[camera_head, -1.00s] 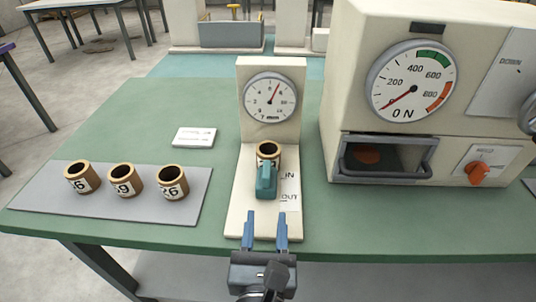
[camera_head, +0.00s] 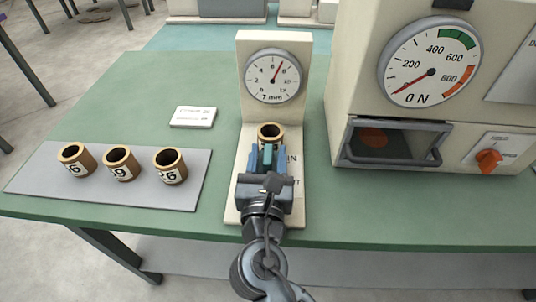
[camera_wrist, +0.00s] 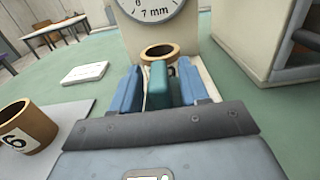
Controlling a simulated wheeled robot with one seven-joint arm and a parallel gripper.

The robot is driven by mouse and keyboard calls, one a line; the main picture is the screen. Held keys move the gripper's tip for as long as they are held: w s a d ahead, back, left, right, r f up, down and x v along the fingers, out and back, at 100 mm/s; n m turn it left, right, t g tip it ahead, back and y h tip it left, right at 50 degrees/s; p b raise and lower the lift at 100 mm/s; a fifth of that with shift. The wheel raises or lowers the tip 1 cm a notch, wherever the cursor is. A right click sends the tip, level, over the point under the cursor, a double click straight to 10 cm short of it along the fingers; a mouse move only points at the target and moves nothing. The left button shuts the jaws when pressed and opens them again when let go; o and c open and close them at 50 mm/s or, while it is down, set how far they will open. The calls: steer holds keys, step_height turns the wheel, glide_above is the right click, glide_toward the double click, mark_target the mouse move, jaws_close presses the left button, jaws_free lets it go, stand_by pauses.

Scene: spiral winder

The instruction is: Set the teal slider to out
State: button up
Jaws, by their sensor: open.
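The teal slider (camera_wrist: 159,85) stands on the cream gauge stand (camera_head: 230,205), just in front of a brown ring (camera_head: 270,133) below the dial. My gripper (camera_head: 267,157) is open, with its blue fingers on either side of the slider. In the wrist view the slider shows between the two fingers, with a narrow gap visible at its left. In the head view the gripper hides most of the slider. The IN label (camera_head: 292,158) shows to the right of the fingers, and the OUT label below it is mostly covered.
Several brown rings with numbers stand on a grey mat (camera_head: 120,195) at the left. A small white card (camera_head: 193,117) lies behind them. A large cream machine with a force dial (camera_head: 430,65) and an orange knob (camera_head: 488,160) stands at the right.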

steer(key=shift+c, duration=0.2)
jaws_close()
stand_by(0.5)
